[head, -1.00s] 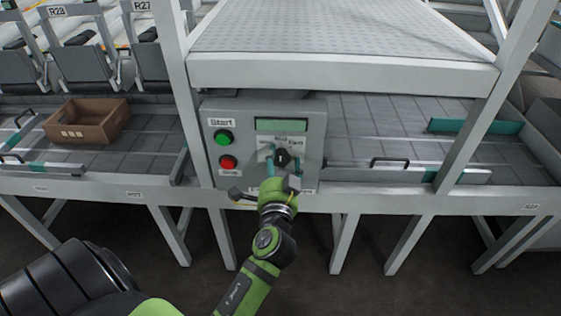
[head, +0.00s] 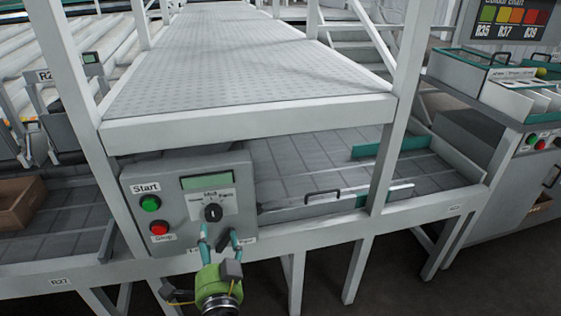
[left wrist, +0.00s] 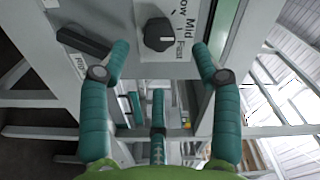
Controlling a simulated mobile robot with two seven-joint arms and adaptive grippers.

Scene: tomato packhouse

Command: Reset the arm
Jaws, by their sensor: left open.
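My left gripper (head: 219,237) is open and empty, in front of the lower part of the grey control box (head: 138,190). Its teal fingers are apart, and they also show in the left wrist view (left wrist: 160,47). The black speed knob (head: 212,213) lies just above the fingertips in the head view. In the left wrist view the knob (left wrist: 158,33) sits beyond the gap between them, apart from both fingers. Its white mark points roughly to Mid. A black handle (left wrist: 84,38) is below the knob on the box. My right gripper is not in view.
The box carries a green Start button (head: 150,203), a red Stop button (head: 159,228) and a display (head: 207,181). A brown carton (head: 20,203) is at the left edge. White frame posts (head: 398,110) and a front rail (head: 330,233) border the grey conveyor. A sorting station (head: 510,75) stands at right.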

